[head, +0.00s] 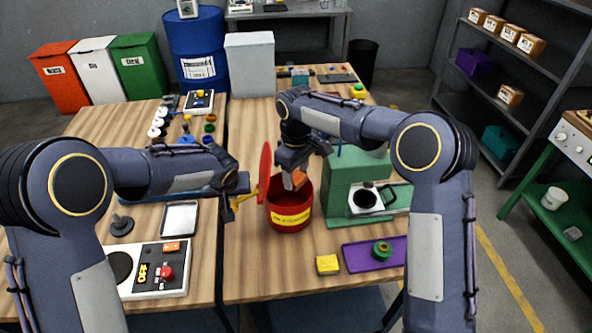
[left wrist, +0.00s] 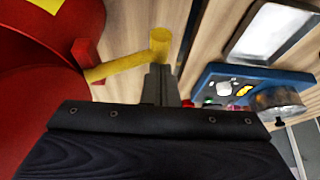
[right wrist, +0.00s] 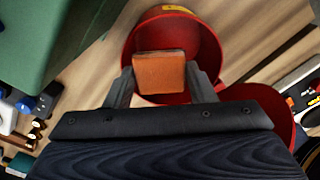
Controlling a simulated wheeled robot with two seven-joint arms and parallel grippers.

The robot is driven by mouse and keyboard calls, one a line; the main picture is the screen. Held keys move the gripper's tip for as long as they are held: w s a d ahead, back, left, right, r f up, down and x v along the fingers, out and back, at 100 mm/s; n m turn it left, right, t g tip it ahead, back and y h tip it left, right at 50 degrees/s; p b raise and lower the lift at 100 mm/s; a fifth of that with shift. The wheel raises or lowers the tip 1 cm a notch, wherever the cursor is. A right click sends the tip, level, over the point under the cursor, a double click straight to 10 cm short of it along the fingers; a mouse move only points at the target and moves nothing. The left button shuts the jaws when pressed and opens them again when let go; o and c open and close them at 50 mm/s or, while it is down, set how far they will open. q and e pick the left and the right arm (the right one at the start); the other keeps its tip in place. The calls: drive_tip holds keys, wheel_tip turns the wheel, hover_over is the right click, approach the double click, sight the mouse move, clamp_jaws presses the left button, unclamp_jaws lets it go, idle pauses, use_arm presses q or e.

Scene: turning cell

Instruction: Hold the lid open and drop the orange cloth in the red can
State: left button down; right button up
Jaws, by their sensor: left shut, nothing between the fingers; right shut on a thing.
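The red can (head: 289,212) with a yellow label stands on the table, and its red lid (head: 265,172) is raised upright on the left side. The orange cloth (right wrist: 159,72) is a folded block between the fingers of my right gripper (right wrist: 160,85). My right gripper (head: 290,172) is shut on it over the can's open mouth; the cloth also shows in the head view (head: 295,180). My left gripper (head: 238,192) is shut and empty beside the lid's yellow handle (left wrist: 125,66). The fingers (left wrist: 160,85) look close to the handle's end; contact is unclear.
A green machine (head: 345,183) stands right of the can. A purple tray (head: 362,254) and a yellow block (head: 327,264) lie in front. A control panel (head: 150,270) and a metal tray (head: 180,218) are on the left table.

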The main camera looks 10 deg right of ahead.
drive_tip(key=shift+f, duration=0.1)
drive_tip(key=o, duration=1.5)
drive_tip(key=shift+r, duration=1.5)
drive_tip(key=s, duration=1.4)
use_arm(q)
wheel_tip(320, 180, up, 11)
drive_tip(key=d, duration=0.2)
idle(0.9)
idle(0.4)
